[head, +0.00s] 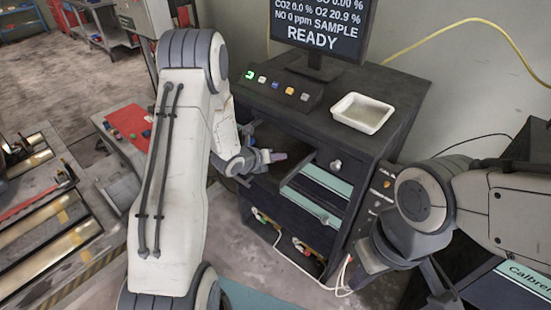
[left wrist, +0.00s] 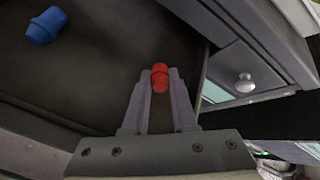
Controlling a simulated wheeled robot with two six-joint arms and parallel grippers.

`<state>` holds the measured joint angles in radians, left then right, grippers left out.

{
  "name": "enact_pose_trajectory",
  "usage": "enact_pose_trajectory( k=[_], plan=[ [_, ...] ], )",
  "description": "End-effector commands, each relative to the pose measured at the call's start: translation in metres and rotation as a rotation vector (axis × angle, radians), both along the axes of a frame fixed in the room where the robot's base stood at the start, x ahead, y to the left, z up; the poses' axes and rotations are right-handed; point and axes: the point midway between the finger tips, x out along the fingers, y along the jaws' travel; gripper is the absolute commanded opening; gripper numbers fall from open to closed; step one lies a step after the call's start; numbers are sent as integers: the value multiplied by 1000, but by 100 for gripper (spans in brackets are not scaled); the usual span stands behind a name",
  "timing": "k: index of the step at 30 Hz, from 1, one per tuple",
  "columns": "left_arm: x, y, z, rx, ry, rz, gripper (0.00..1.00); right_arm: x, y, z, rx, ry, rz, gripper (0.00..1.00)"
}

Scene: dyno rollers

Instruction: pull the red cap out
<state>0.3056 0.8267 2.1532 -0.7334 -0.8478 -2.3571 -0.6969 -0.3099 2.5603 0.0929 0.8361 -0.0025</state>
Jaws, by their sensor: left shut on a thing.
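The red cap (left wrist: 160,77) is between the fingertips of my left gripper (left wrist: 160,83), which is shut on it. The cap stands out a little past the tips, over or on a dark surface (left wrist: 110,60); I cannot tell whether it touches. In the head view my left gripper (head: 270,157) is at the front of the dark cabinet (head: 375,140), left of the drawer with a teal edge, and the cap is hard to make out there. My right arm is at the lower right of the head view; I cannot clearly make out its fingers.
A blue cap (left wrist: 47,25) lies on the dark surface, apart from my gripper. A drawer front with a white knob (left wrist: 244,82) is close on the right. On the cabinet top are a white tray (head: 363,113), a button panel (head: 278,88) and a monitor (head: 325,25).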

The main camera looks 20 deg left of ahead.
Motion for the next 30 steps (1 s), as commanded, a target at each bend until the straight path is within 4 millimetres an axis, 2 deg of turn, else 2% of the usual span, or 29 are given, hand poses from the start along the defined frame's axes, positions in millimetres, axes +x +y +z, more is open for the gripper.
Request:
enact_pose_trajectory(
  k=[11,12,14,30],
  plan=[
    [0,0,-1,0,0,0,0,0,0,-2,0,0,-1,0],
    [0,0,-1,0,0,0,41,0,0,-2,0,0,-1,0],
    [0,0,-1,0,0,0,60,0,0,-2,0,0,-1,0],
    [-6,4,1,1,1,3,60,0,0,-7,0,0,-1,0]
  ],
)
